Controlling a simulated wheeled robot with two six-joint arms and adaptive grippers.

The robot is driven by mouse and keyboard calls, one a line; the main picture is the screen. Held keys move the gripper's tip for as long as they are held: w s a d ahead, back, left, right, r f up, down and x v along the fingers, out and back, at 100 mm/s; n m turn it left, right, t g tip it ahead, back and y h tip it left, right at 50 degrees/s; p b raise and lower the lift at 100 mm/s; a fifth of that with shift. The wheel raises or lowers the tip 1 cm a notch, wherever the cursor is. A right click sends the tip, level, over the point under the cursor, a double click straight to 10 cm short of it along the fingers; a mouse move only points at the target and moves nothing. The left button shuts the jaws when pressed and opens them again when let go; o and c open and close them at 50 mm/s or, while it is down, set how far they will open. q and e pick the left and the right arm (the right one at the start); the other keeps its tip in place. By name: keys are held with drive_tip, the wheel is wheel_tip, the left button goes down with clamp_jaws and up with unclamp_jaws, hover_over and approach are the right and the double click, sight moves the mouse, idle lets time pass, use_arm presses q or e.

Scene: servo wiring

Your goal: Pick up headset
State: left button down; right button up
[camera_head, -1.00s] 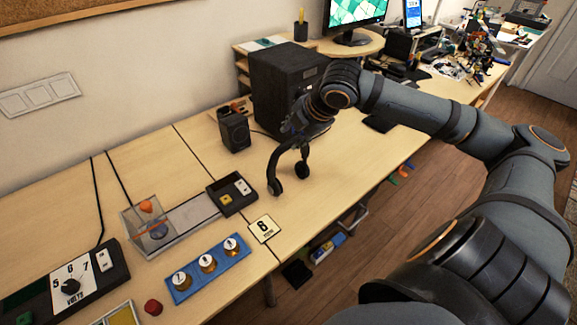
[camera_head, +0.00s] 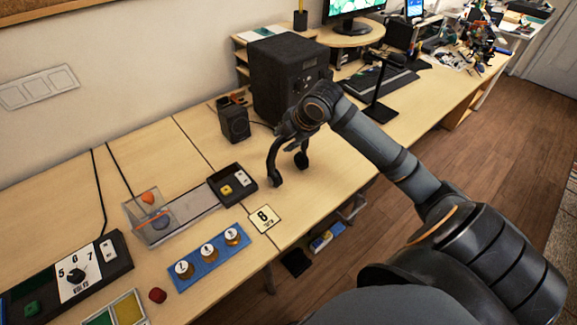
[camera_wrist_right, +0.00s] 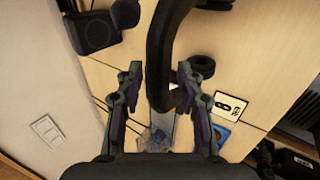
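The black headset (camera_head: 271,160) stands on the desk with its ear cups low and its headband up, in front of the large black box. In the right wrist view, its dark band (camera_wrist_right: 160,50) runs between the two fingers of my right gripper (camera_wrist_right: 166,80), with gaps on both sides. In the head view my right gripper (camera_head: 286,132) is at the top of the headset and partly hides the band. The right gripper is open around the band. My left gripper is not in view.
A large black box (camera_head: 285,75) and a small black speaker (camera_head: 234,122) stand just behind the headset. A black stand (camera_head: 379,108) is to the right. A number card (camera_head: 264,218), a blue knob panel (camera_head: 208,257) and a clear box (camera_head: 150,220) lie nearer.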

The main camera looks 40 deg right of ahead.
drive_tip(key=shift+f, duration=0.1)
clamp_jaws()
idle(0.7)
